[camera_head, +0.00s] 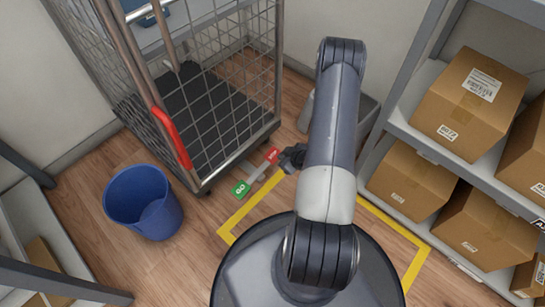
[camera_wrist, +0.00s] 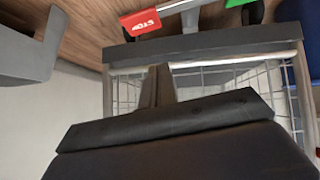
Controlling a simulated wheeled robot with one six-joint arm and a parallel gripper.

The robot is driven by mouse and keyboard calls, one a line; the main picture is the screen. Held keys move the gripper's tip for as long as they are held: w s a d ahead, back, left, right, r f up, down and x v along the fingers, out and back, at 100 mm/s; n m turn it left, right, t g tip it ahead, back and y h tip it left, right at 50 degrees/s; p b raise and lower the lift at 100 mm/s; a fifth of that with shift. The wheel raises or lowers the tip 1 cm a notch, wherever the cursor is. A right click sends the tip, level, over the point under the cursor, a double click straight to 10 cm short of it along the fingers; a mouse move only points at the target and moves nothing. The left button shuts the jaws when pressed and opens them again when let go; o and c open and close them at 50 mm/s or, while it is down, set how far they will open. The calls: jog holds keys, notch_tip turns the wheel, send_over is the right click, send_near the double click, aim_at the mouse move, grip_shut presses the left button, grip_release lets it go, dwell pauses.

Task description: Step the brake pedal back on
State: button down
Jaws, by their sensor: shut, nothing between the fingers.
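The brake pedal bar sits low at the near right corner of the wire cage trolley (camera_head: 277,70). Its green GO pad (camera_head: 241,189) is at the left end and its red STOP pad (camera_head: 272,155) is at the right end. The wrist view shows the red STOP pad (camera_wrist: 140,22) and, at the top edge, part of the green pad (camera_wrist: 240,4). I cannot tell which pad sits lower. My gripper (camera_head: 286,160) is shut and empty, just right of the red pad. Its fingers (camera_wrist: 156,75) point toward the trolley's dark base edge; contact is unclear.
A blue bin (camera_head: 143,203) stands left of the pedal. A grey bin (camera_head: 366,112) is partly hidden behind my arm. Shelves with cardboard boxes (camera_head: 465,103) line the right. Yellow tape (camera_head: 236,222) marks the floor around my base. Another shelf is at lower left.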

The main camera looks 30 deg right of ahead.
jog(key=b, duration=0.4)
send_over(268, 158)
jog(key=s, duration=0.3)
notch_tip(268, 158, down, 7)
notch_tip(268, 158, down, 3)
jog(key=shift+w+d+r+b, duration=0.1)
jog(key=shift+d+r+b, duration=0.05)
jog(key=shift+b, duration=0.6)
jog(key=shift+d+f, duration=0.1)
jog(key=shift+f, duration=0.5)
jog(key=shift+d, duration=0.15)
